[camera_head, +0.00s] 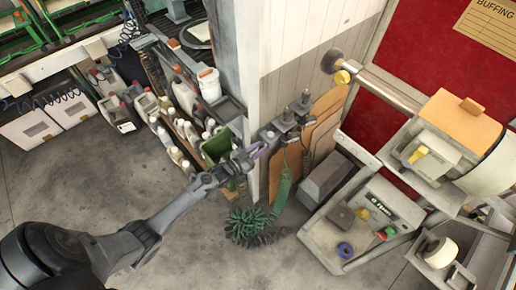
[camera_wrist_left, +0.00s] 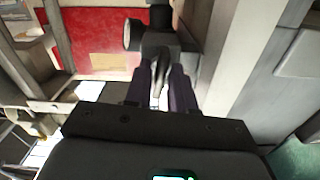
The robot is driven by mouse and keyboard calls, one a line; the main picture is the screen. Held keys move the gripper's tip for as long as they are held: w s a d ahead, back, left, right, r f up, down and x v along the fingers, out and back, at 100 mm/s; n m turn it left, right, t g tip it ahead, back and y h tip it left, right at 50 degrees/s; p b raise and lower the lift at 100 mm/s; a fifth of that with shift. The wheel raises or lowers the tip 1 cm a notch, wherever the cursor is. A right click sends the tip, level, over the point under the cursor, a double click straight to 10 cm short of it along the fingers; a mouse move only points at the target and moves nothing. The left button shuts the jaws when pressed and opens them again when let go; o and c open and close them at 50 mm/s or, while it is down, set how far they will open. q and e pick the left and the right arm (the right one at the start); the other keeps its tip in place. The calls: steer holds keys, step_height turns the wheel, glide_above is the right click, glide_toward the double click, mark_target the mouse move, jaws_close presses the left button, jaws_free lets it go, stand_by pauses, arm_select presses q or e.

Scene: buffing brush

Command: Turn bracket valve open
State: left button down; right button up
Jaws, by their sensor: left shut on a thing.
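The bracket valve (camera_head: 288,121) is a grey metal fitting mounted on the edge of the pale wall, with a green coiled hose hanging below it. In the left wrist view, the valve's dark body (camera_wrist_left: 160,42) is straight ahead, with a round-faced part on its left. My left gripper (camera_head: 260,150) reaches the valve from the lower left. Its dark purple-tinted fingers also show in the left wrist view (camera_wrist_left: 161,92), shut on the valve's dark, narrow lever (camera_wrist_left: 159,66). The lever's end is partly hidden between the fingers. My right gripper is not in view.
A pale wall post (camera_head: 238,60) rises behind my left gripper. Shelves with bottles and a green bin (camera_head: 217,146) stand left of it. A buffing machine (camera_head: 455,130) and its control panel (camera_head: 365,222) fill the right side. The coiled hose (camera_head: 252,226) rests on the floor.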

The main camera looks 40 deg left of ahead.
arm_select(q)
steer(key=shift+n, duration=0.7)
steer(key=c, duration=1.2)
jaws_free()
steer(key=s, duration=0.3)
steer(key=s+a+p, duration=0.1)
steer(key=s, duration=0.6)
steer(key=shift+s+a+p, duration=0.3)
steer(key=shift+s+a, duration=0.05)
steer(key=shift+f, duration=0.1)
